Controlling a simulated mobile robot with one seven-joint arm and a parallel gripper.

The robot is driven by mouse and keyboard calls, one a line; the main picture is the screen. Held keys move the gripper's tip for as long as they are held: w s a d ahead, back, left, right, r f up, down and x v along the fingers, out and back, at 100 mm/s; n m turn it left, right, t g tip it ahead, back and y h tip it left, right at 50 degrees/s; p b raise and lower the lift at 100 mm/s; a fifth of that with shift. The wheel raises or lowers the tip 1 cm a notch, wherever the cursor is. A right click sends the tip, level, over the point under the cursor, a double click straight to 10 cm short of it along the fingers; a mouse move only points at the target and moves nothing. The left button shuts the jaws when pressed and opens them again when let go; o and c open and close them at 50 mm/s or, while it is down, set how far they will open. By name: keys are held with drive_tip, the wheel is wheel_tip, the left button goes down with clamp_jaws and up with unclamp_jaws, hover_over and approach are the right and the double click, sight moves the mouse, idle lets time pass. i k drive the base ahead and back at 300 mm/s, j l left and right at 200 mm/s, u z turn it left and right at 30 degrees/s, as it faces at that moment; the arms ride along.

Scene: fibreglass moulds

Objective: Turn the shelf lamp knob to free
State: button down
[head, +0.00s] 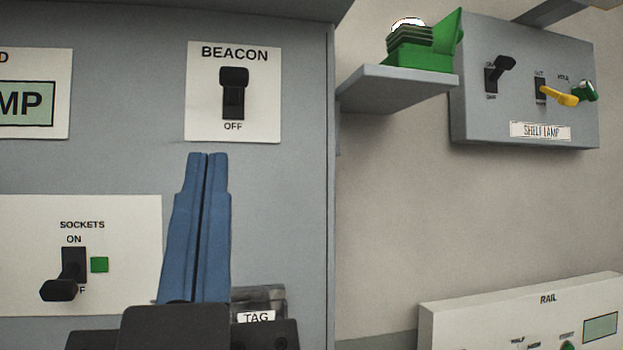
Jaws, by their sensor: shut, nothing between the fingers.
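The grey shelf lamp box (475,110) is on the wall at the upper right, with a white "SHELF LAMP" label (540,131). It carries a black toggle (500,70), a yellow lever (562,97) pointing right and slightly down, and a green knob (588,91) at the right. The small words around them are too small to read surely, so I cannot tell the knob's setting. The yellow lever's tip comes close to the green knob. My gripper (208,156), with blue fingers, is shut and empty. It points up below the beacon switch, well left of the lamp box.
A grey shelf (395,88) with a green object (420,52) juts out left of the lamp box. The cabinet front holds a beacon switch (234,90) and a sockets switch (70,270). A rail box (450,318) is at lower right. Bare wall lies between.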

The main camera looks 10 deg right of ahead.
sight(585, 91)
drive_tip(key=z, duration=1.35)
drive_tip(key=i, duration=0.1)
